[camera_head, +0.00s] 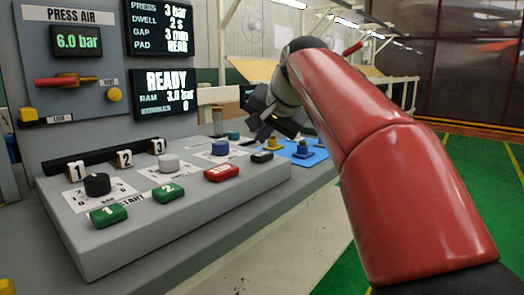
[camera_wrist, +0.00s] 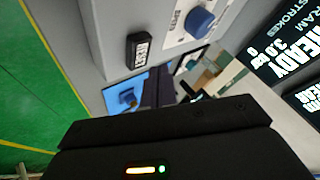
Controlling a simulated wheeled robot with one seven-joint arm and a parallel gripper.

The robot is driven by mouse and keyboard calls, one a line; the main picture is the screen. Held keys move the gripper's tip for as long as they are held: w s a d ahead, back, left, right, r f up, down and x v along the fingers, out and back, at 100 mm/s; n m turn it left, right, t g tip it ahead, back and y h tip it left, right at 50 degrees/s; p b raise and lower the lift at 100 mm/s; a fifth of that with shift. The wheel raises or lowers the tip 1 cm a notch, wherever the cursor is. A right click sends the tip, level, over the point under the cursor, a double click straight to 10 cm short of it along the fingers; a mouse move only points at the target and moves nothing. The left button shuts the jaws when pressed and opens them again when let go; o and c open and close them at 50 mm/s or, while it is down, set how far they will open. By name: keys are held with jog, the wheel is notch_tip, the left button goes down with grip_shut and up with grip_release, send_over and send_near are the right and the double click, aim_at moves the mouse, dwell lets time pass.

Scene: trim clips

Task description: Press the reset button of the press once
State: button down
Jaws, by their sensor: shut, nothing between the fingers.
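A sloped grey control box (camera_head: 150,235) carries a row of push buttons. At its right end is a small black button (camera_head: 262,157) with a white label; it also shows in the wrist view (camera_wrist: 138,50), where the lettering is too small to read surely. My gripper (camera_head: 264,131) is shut and empty. It hangs above and just beyond the black button in the head view, apart from it. In the wrist view my dark fingers (camera_wrist: 165,90) point past the box's end, beside the black button. The press display (camera_head: 163,92) reads READY with a ram pressure of 3.0 bar.
Left along the box are a red button (camera_head: 221,173), green buttons 2 (camera_head: 168,192) and 1 (camera_head: 108,215), and black, grey and blue (camera_head: 220,147) knobs behind. A blue mat (camera_head: 312,158) with pegs lies beyond the box. Green floor is open at right.

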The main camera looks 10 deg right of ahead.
aim_at(264, 155)
notch_tip(264, 155, up, 2)
jog(key=shift+r+p, duration=0.25)
jog(key=shift+p, duration=0.6)
jog(key=shift+r, duration=0.9)
